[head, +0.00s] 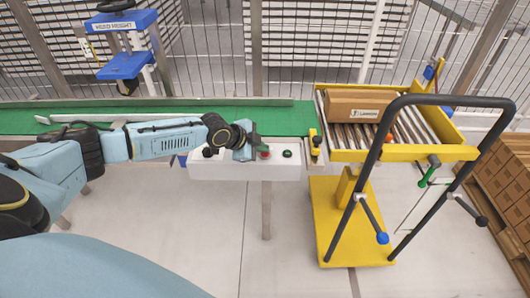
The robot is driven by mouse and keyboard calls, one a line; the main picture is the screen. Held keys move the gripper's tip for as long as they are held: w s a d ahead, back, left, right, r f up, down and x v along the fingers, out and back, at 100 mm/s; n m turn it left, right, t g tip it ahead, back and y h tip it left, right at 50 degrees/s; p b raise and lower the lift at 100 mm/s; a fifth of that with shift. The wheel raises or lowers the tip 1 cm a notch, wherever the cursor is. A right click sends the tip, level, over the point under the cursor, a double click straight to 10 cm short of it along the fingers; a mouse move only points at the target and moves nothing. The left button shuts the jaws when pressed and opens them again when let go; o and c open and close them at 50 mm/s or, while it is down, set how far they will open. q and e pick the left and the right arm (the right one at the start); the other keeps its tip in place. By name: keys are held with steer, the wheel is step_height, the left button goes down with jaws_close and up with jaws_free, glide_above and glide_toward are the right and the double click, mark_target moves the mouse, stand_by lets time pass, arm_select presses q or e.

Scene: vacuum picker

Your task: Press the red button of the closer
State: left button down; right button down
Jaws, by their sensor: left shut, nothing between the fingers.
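A white button box (240,172) is mounted on the near side of the green conveyor (285,118). A red button (264,154) shows on its top face, with a dark button (287,153) to the right of it. Another dark button (208,152) is towards the left end of the box. My left arm reaches in from the left, and my left gripper (257,146) is shut and empty over the box. Its fingertips are right beside the red button and partly cover it. I cannot tell whether they touch it. My right gripper is out of view.
A yellow cart (350,220) with a black handle stands at the right, with a roller top holding a cardboard box (366,105). Stacked brown boxes (505,190) are at the right edge. A blue stand (125,65) and a wire fence are behind the conveyor.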

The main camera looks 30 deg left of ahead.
mark_target(262, 154)
arm_select(q)
steer(key=shift+r, duration=0.1)
steer(key=shift+r+p, duration=0.65)
steer(key=shift+p, duration=0.05)
step_height(262, 154, up, 5)
steer(key=p, duration=0.4)
steer(key=shift+r+p, duration=0.1)
steer(key=shift+p, duration=0.2)
stand_by(0.3)
